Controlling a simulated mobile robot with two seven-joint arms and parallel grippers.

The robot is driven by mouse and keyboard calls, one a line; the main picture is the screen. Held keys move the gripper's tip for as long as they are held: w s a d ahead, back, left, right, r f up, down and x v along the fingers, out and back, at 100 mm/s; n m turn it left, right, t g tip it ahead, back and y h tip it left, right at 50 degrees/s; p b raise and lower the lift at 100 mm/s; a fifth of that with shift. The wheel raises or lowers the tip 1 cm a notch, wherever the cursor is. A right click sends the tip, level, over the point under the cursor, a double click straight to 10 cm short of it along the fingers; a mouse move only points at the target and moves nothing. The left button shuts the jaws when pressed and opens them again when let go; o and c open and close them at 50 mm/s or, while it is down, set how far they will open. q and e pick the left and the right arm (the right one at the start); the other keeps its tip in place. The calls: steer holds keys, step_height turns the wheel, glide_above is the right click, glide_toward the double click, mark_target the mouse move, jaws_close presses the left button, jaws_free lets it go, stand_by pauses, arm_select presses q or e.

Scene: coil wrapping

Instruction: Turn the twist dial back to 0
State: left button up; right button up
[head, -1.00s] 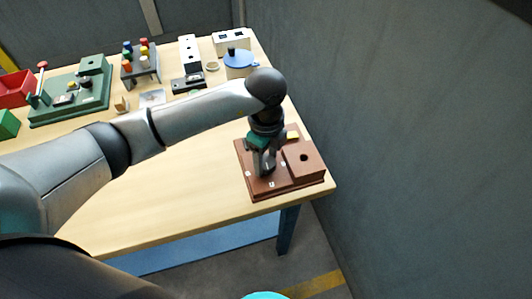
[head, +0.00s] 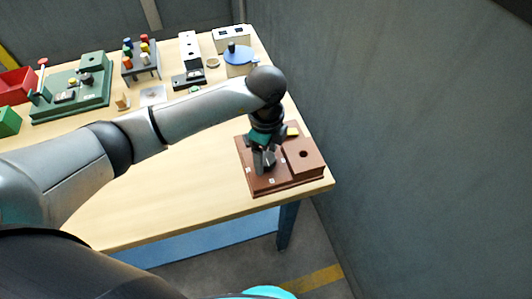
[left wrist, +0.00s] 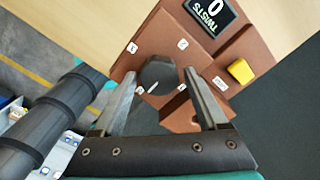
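The brown twist board (head: 262,186) sits at the table's near right corner and also fills the top of the left wrist view (left wrist: 228,62). Its dark round dial (left wrist: 158,72) has a white pointer line aimed at the lower-left label in that view. Small white labels surround the dial. The board's black display (left wrist: 208,14) reads 0 TWISTS, upside down in the picture. My left gripper (head: 264,162) points down at the dial, fingers apart. In the left wrist view its fingertips (left wrist: 159,76) stand on either side of the dial; contact is unclear. My right gripper is out of view.
A yellow button (left wrist: 241,71) and a raised brown block (head: 304,155) are on the board. A grey wall (head: 420,130) stands right of the table. The middle tabletop is clear.

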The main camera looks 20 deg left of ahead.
mark_target(266, 158)
arm_select(q)
steer(key=shift+o, duration=0.8)
step_height(266, 158, up, 15)
steer(key=shift+p, duration=0.4)
steer(key=shift+r, duration=0.1)
